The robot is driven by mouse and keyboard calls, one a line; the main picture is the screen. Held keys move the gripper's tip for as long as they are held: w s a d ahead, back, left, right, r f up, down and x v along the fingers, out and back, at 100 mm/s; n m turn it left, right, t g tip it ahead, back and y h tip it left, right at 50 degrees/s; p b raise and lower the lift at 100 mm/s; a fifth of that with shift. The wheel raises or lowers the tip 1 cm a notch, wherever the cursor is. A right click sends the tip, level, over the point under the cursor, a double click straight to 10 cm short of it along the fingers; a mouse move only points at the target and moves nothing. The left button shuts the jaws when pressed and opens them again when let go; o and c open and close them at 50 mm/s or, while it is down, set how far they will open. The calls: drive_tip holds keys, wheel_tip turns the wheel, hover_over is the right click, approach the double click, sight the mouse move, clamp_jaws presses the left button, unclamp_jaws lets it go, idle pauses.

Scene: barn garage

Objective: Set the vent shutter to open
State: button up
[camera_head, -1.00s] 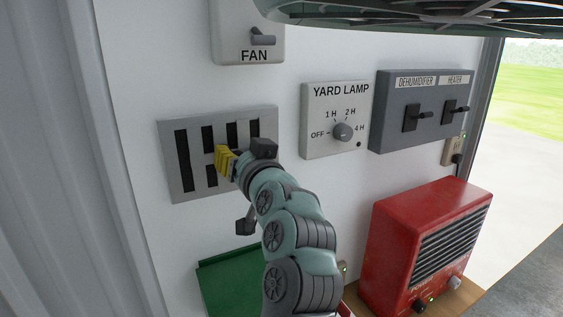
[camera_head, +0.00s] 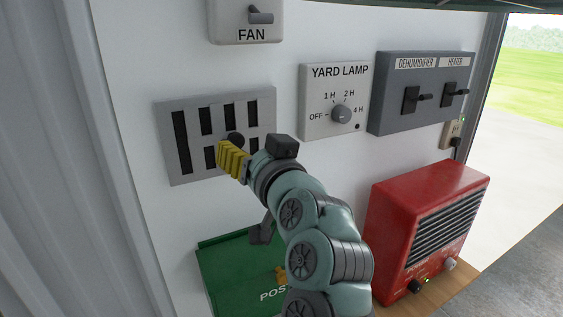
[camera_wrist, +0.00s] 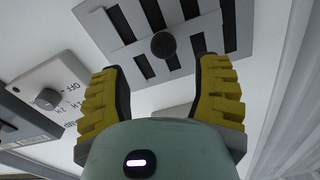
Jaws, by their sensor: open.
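The vent shutter (camera_head: 168,108) is a grey plate with dark vertical slots on the white wall, left of centre in the head view. A grey horizontal strip crosses most of the slots, and a round black knob (camera_head: 236,138) stands out from it. The vent (camera_wrist: 105,44) also shows at the top of the wrist view, its knob (camera_wrist: 163,46) almost centred ahead of the fingertips. My gripper (camera_head: 232,155) has yellow fingers just below the knob in the head view. In the wrist view my gripper (camera_wrist: 161,66) is open and empty, its fingers apart on either side of the knob's line.
A FAN switch (camera_head: 246,22) is above the vent. A YARD LAMP dial (camera_head: 341,113) and the DEHUMIDIFIER and HEATER switch box (camera_head: 420,92) are to the right. A green box (camera_head: 225,270) is below, and a red heater (camera_head: 425,235) stands at lower right.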

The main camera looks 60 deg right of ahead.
drive_tip(key=v, duration=0.5)
drive_tip(key=shift+s, duration=0.2)
idle(0.5)
